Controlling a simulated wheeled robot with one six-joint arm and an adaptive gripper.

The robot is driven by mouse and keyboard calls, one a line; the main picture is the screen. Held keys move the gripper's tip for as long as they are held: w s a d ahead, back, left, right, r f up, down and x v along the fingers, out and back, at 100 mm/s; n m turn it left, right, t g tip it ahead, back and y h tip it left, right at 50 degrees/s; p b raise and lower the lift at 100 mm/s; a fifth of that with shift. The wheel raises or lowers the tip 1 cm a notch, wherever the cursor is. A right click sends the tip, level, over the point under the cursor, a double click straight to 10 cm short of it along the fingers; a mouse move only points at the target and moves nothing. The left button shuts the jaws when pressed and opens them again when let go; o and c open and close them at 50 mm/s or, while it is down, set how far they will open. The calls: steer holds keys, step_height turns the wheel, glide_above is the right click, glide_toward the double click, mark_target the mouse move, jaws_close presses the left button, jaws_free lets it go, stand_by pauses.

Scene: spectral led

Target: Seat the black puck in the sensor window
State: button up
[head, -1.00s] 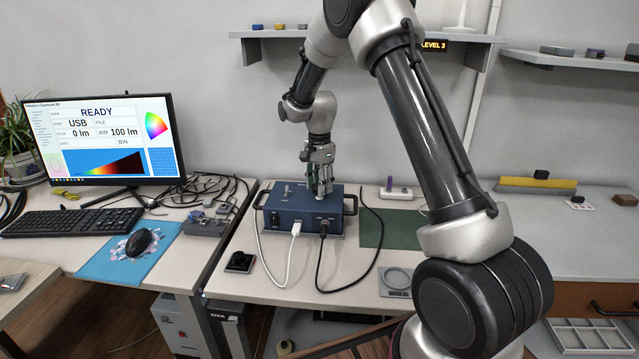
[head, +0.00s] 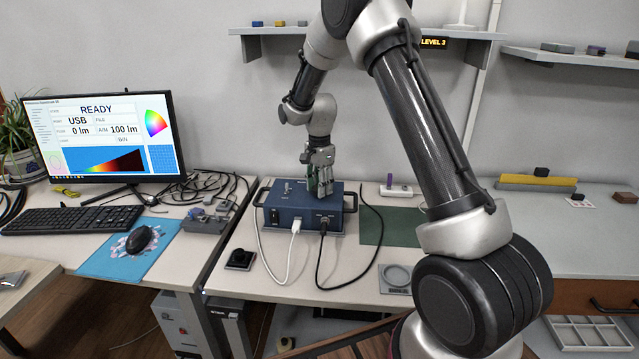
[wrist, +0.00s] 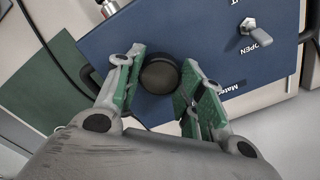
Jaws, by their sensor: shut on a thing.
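The blue instrument box (head: 285,213) stands on the middle bench, and its top fills much of the wrist view (wrist: 215,55). My gripper (head: 322,190) points down over the right part of its top. In the wrist view my gripper (wrist: 158,85) has its green-padded fingers on either side of the round black puck (wrist: 158,76) and is shut on it. The puck is at or just above the box top; I cannot tell whether it touches. The sensor window is not visible apart from the puck. In the head view the fingers hide the puck.
A toggle switch (wrist: 250,27) marked OPEN stands up from the box top. White and black cables run from the box's front. A small black holder (head: 240,259) and a round grey dish (head: 396,278) lie on the bench. A green mat (head: 395,228) is right of the box.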

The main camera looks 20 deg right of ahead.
steer(key=shift+s+f, duration=0.1)
stand_by(0.8)
steer(key=o, duration=1.1)
steer(key=shift+c, duration=0.2)
steer(key=shift+r, duration=1.55)
steer(key=shift+r, duration=0.15)
step_height(320, 180, up, 12)
